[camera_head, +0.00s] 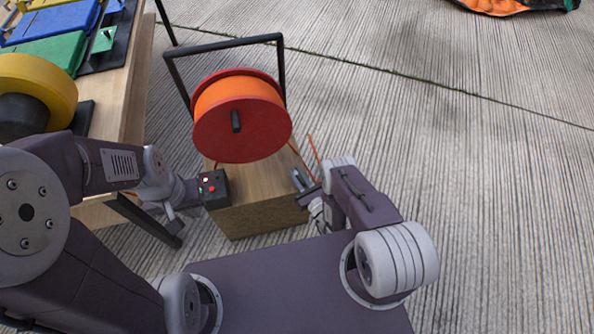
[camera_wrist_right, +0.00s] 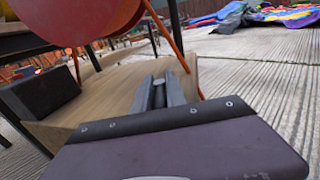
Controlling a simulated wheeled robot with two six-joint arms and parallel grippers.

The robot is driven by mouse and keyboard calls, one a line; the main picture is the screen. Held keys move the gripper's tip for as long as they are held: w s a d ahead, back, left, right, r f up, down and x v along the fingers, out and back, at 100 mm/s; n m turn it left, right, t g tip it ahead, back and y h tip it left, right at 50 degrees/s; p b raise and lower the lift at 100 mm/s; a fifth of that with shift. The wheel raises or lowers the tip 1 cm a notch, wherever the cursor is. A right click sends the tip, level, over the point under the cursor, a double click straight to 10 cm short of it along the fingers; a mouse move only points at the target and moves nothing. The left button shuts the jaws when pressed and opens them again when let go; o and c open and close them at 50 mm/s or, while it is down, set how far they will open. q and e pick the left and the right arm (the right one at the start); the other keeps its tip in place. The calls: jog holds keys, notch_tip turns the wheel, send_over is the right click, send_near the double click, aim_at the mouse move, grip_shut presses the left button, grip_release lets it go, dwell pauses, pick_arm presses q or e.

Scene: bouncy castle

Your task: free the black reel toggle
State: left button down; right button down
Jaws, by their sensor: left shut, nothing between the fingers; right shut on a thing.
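The reel (camera_head: 235,112) has red flanges, orange cable and a dark handle peg. It hangs in a black frame (camera_head: 222,46) above a wooden block (camera_head: 265,210). My right gripper (camera_head: 301,182) is at the block's right edge, shut on a small dark grey piece (camera_wrist_right: 158,93); its fingers hide most of it, and I cannot tell if it is the toggle or still attached. My left gripper (camera_head: 190,195) is shut and empty beside the black control box (camera_head: 214,189), which has a red button; its fingertips are partly hidden and I cannot tell if they touch the box.
A wooden table (camera_head: 125,85) with blue and green pieces, and a yellow-rimmed roll (camera_head: 40,80), stands at the left. An orange cord (camera_head: 313,148) runs down right of the reel. The ribbed concrete floor (camera_head: 450,170) to the right is clear.

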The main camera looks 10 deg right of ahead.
aim_at(303, 184)
dwell(0.4)
jog(key=c, duration=1.4)
grip_release()
jog(key=p+v, duration=0.2)
jog(key=r+p+v, duration=0.1)
jog(key=p+v, duration=0.1)
jog(key=shift+s+p, duration=0.25)
jog(key=shift+p, duration=0.1)
jog(key=v, duration=0.2)
jog(key=f+p+v, duration=0.1)
jog(key=v, duration=0.1)
jog(key=shift+s+d, duration=0.1)
jog(key=shift+s, duration=0.1)
